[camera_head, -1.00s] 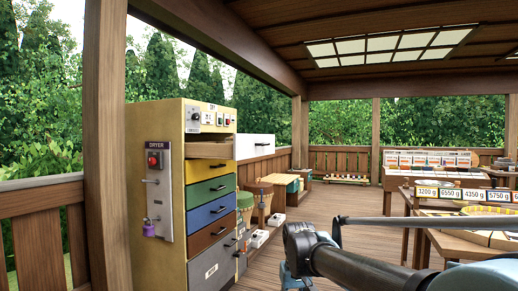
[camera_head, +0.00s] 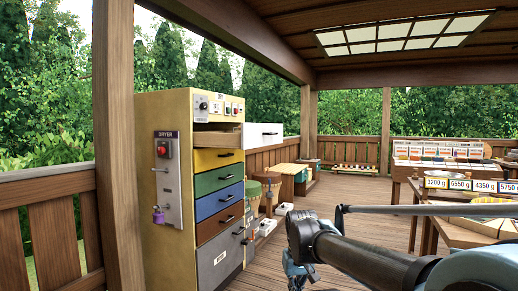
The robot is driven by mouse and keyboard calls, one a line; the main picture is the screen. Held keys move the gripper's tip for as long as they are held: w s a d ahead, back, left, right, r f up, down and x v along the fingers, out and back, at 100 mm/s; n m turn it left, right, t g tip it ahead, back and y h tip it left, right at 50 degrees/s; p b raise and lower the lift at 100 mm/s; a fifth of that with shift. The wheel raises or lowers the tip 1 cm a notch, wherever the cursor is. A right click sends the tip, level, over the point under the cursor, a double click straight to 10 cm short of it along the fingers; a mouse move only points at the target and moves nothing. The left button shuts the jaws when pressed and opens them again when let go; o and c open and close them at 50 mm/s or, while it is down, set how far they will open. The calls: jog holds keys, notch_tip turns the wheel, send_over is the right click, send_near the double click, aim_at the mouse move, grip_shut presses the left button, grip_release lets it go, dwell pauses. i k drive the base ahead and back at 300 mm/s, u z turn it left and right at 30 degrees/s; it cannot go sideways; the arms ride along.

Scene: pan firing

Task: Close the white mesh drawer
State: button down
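The white drawer (camera_head: 263,134) is the top drawer of the yellow dryer cabinet (camera_head: 163,110). It is pulled far out to the right, with its white front and dark handle well clear of the cabinet and its wooden side showing. Whether it has mesh inside cannot be seen. My arm reaches in from the lower right. My gripper (camera_head: 297,272) is partly in view at the bottom, below and to the right of the cabinet, apart from the drawer. Its fingertips are not clear.
Yellow, green, blue, brown and grey drawers below look shut. A purple padlock (camera_head: 158,214) hangs on the cabinet's side panel. Tubs and boxes stand behind the cabinet along the railing. A table with weight labels (camera_head: 462,184) is at the right. Wooden floor lies open between.

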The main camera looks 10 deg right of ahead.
aim_at(251, 136)
jog(key=u, duration=2.15)
jog(key=k, duration=0.8)
jog(key=z, duration=2)
jog(key=i, duration=1)
